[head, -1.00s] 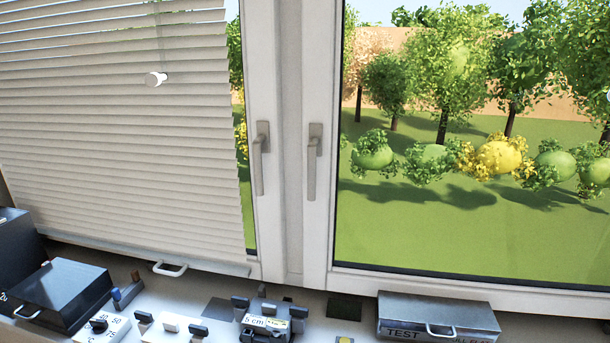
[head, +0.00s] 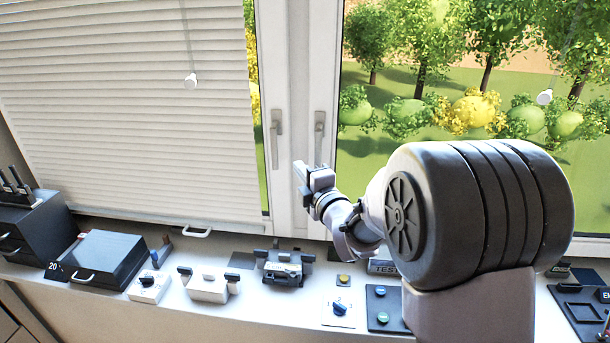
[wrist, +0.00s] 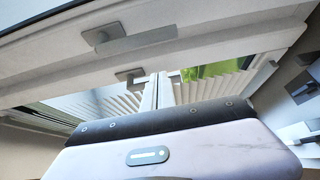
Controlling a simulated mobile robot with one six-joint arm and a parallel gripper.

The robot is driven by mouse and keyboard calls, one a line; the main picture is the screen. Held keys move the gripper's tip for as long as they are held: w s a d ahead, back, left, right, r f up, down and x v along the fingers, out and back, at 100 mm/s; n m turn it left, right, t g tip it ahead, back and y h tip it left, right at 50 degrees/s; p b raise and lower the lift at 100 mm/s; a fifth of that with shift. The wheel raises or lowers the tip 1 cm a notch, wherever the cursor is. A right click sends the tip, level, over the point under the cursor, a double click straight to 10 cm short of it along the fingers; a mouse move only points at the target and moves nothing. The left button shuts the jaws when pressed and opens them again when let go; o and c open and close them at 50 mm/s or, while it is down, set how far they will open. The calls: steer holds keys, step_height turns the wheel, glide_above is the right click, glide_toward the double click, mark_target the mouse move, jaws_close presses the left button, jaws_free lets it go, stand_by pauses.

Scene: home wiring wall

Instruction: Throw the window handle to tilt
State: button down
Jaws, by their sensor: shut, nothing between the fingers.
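Two grey window handles are on the white frames at the middle post in the head view. The left handle (head: 276,138) and the right handle (head: 319,138) both have their levers pointing down. The right lever's lower end is partly hidden behind my gripper. My gripper (head: 300,171) is shut and empty, at about the height of the right lever's lower end and slightly left of it. I cannot tell whether it touches the lever. The wrist view shows a nearer handle (wrist: 130,41) and a farther handle (wrist: 131,75); its fingertips are not clearly visible there.
The sill below holds a black box (head: 104,259), small switch blocks (head: 208,284) and a clamp-like device (head: 284,267). A pleated blind (head: 130,110) covers the left pane, with a white cord knob (head: 191,81). My arm blocks much of the lower right.

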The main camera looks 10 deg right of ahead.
mark_target(316, 161)
steer(key=w+d, duration=0.2)
steer(key=d, duration=0.1)
steer(key=shift+w+d+p, duration=0.1)
steer(key=shift+w+p, duration=0.2)
steer(key=shift+p, duration=0.05)
steer(key=shift+s+d+n+g, duration=0.15)
steer(key=shift+d+n+g, duration=0.2)
steer(key=shift+n, duration=0.15)
steer(key=shift+s+d+r+n+g+h+b, duration=0.15)
steer(key=shift+d+n+g+h+b, duration=0.2)
steer(key=shift+d+n, duration=0.2)
steer(key=s+d+r+n+g+h+p, duration=0.2)
steer(key=d+r+n+g+h+p, duration=0.3)
steer(key=n, duration=0.4)
steer(key=shift+d+r+h, duration=0.7)
steer(key=shift+d+h, duration=0.05)
steer(key=shift+h, duration=0.1)
steer(key=shift+n+p, duration=0.3)
steer(key=shift+n, duration=0.05)
